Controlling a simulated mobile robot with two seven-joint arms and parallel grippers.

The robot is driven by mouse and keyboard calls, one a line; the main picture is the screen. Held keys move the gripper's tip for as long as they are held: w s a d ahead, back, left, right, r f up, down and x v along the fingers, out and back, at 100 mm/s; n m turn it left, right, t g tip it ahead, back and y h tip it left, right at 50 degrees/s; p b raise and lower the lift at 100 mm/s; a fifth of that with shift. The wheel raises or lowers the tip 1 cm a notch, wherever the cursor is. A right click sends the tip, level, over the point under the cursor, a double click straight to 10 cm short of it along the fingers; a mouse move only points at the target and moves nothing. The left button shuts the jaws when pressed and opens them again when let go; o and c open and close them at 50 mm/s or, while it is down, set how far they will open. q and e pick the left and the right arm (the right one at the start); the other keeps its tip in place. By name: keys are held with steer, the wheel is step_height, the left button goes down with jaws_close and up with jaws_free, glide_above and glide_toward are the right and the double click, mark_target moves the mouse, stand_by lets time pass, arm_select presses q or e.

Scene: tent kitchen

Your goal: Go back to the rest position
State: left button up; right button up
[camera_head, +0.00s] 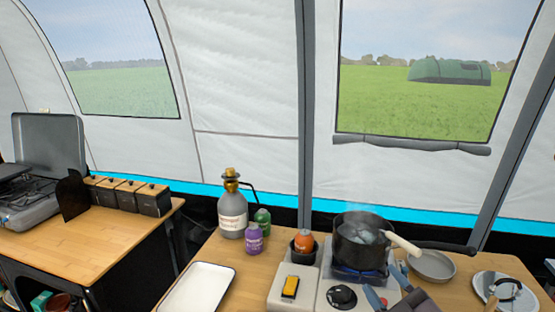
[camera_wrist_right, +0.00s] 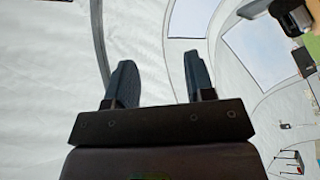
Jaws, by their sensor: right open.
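My right gripper (camera_head: 385,281) shows at the bottom of the head view, low in front of the stove. Its two blue-grey fingers are apart with nothing between them. In the right wrist view the open fingers (camera_wrist_right: 158,70) point at pale tent wall and hold nothing. My left gripper is in neither view.
A dark pot (camera_head: 349,252) steams on the stove (camera_head: 335,298), with a pale-handled utensil in it, close beyond my right gripper. A grey pan (camera_head: 432,266) and a round plate (camera_head: 505,290) lie to the right. A gas bottle (camera_head: 232,215) and white tray (camera_head: 198,288) are left.

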steer(key=s+d+f+m+g+h, duration=0.3)
steer(key=s+d+f+m+h, duration=0.25)
steer(key=f+m+h, duration=0.2)
steer(key=s+d+f+m+g, duration=0.25)
steer(key=s+f+g, duration=0.45)
steer(key=s, duration=0.4)
steer(key=s+d+f+m+g, duration=0.1)
steer(key=s+f+m+g, duration=0.2)
steer(key=s+f+g, duration=0.6)
steer(key=w+f+n+t, duration=0.1)
steer(key=w+f+t, duration=0.4)
steer(key=t, duration=0.6)
steer(key=shift+w+a+f, duration=0.3)
steer(key=shift+f, duration=0.8)
